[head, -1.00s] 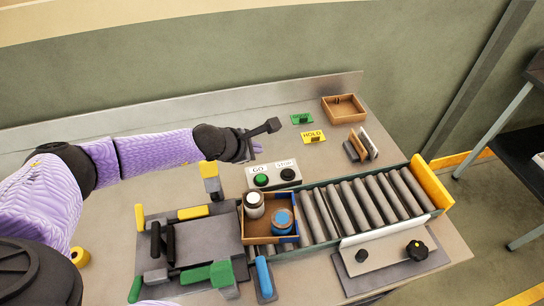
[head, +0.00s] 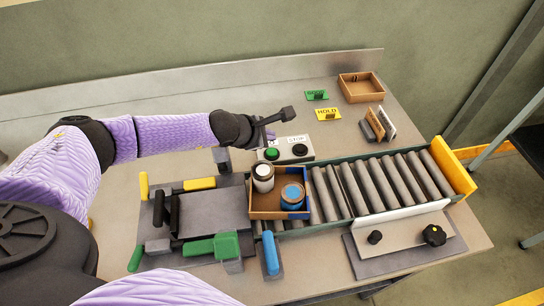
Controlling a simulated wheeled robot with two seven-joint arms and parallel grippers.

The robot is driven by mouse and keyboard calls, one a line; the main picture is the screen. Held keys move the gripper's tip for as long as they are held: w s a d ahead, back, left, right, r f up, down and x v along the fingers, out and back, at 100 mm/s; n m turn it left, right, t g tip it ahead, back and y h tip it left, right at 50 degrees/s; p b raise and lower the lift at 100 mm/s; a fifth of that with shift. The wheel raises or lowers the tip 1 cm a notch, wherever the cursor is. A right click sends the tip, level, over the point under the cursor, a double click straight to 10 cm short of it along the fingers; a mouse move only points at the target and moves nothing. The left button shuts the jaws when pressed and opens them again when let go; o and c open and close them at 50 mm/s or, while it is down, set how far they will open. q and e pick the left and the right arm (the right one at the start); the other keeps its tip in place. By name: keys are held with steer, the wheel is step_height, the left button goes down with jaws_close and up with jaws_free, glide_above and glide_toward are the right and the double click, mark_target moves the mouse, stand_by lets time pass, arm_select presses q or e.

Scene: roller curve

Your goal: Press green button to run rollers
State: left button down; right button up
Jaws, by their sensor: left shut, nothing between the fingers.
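The green button (head: 272,154) sits on the left of a grey control box (head: 288,157), beside a black button (head: 299,150) under the STOP label. My left gripper (head: 266,140) is shut and empty, just behind and above the green button, covering most of the GO label. I cannot tell whether it touches the box. The rollers (head: 385,184) run right from a wooden tray (head: 279,213) that holds a white-capped jar (head: 263,177) and a blue-capped jar (head: 292,195). My right gripper is not in view.
A yellow end stop (head: 453,166) closes the rollers' right end. Behind stand a green card (head: 316,95), a yellow HOLD card (head: 328,114) and an open brown box (head: 361,87). A grey platform (head: 209,215) with coloured handles lies left of the tray.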

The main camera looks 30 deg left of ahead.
mark_target(269, 153)
arm_select(q)
steer(key=shift+f+b, duration=0.95)
steer(key=shift+f, duration=0.5)
stand_by(0.7)
steer(key=shift+f+b, duration=0.4)
